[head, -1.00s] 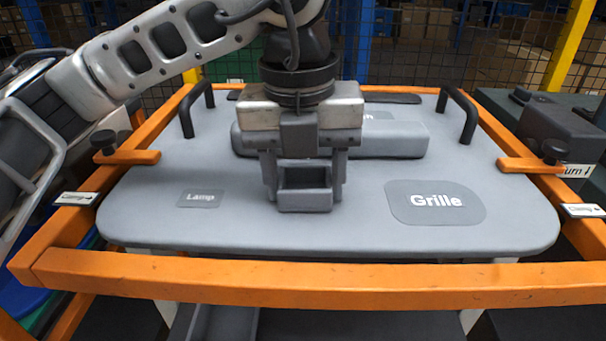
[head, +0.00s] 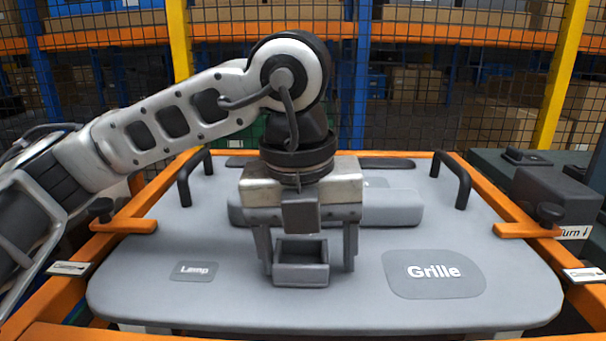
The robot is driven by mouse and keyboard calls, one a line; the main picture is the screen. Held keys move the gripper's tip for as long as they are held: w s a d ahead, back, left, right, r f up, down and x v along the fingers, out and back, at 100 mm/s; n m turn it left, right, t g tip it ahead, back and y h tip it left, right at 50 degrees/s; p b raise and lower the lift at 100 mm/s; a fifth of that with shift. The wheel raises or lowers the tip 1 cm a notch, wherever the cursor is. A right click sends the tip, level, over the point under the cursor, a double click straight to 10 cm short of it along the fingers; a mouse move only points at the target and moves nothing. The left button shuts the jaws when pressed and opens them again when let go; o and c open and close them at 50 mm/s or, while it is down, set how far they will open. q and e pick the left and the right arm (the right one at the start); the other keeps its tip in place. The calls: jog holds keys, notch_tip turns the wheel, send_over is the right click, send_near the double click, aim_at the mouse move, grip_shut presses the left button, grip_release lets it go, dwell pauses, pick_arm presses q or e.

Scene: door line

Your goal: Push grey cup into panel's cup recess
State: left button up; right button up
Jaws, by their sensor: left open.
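The grey cup (head: 301,276) is a small box-shaped cup at the middle of the grey panel (head: 230,303), in front of the raised grey block. My left gripper (head: 307,266) points down over it with its fingers apart, one on each side. A gap shows between the cup and the right-hand finger; the left-hand finger is very close to the cup. The cup's recess is not visible, and I cannot tell how deep the cup sits. My right gripper is not in view.
The panel has a "Lamp" label (head: 194,271), a "Grille" patch (head: 434,273) and black handles (head: 452,180) at its back corners. An orange frame (head: 128,226) with clamps surrounds it. A raised grey block (head: 393,207) lies behind the gripper.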

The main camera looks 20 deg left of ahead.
aim_at(303, 276)
pick_arm(q)
jog(key=shift+g+y, duration=0.3)
jog(key=shift+g, duration=0.2)
jog(key=f, duration=0.2)
jog(key=s+f, duration=0.1)
jog(key=f, duration=0.1)
jog(key=shift+a+f, duration=0.1)
jog(key=shift+a, duration=0.05)
jog(key=shift+r, duration=0.6)
notch_tip(303, 276, up, 19)
jog(key=t+p, duration=0.1)
jog(key=p, duration=0.2)
jog(key=shift+s+a+p, duration=0.2)
jog(key=shift+p, duration=0.15)
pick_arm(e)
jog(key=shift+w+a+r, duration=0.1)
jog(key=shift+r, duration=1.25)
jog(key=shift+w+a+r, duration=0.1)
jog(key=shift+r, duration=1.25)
